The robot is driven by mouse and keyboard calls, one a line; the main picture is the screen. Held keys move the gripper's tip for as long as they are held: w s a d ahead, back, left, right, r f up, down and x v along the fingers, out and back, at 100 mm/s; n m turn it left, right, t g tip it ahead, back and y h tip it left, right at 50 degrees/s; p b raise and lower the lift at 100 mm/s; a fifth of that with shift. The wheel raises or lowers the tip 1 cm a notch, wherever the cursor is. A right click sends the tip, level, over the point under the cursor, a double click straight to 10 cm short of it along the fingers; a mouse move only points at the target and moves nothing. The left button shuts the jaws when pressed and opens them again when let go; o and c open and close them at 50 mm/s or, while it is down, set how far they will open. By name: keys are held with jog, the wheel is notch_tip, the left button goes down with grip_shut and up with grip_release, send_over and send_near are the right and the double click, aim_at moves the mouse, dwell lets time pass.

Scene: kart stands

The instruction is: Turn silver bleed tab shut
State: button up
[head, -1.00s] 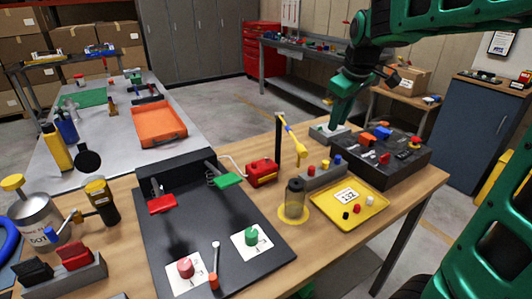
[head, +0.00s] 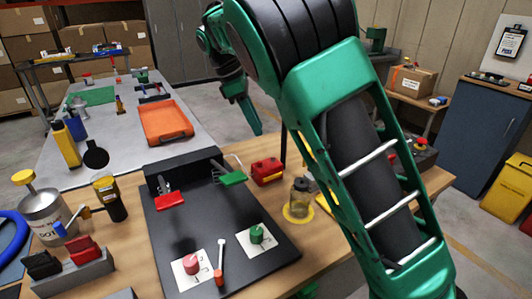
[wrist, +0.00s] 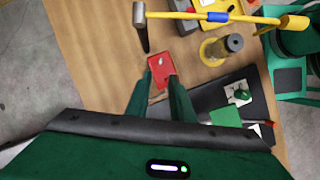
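A red block (head: 267,171) stands on the wooden table just right of the black pedal board. In the wrist view the same red block (wrist: 161,68) lies just beyond my fingertips. A small pale, silvery piece (wrist: 160,91) shows on it between the fingers; it may be the bleed tab, but it is too small to tell how it is turned. My gripper (wrist: 160,77) is open and empty, its fingers on either side of the block's near part. In the head view my gripper (head: 256,130) points down above and behind the block; contact cannot be told.
The black pedal board (head: 165,245) carries red and green pedals and knobs. A clear bottle (head: 299,199) stands right of the red block. My arm hides the table's right part.

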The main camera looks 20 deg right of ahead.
aim_at(274, 160)
jog(key=x, duration=1)
jog(key=shift+d+f, duration=0.3)
grip_shut()
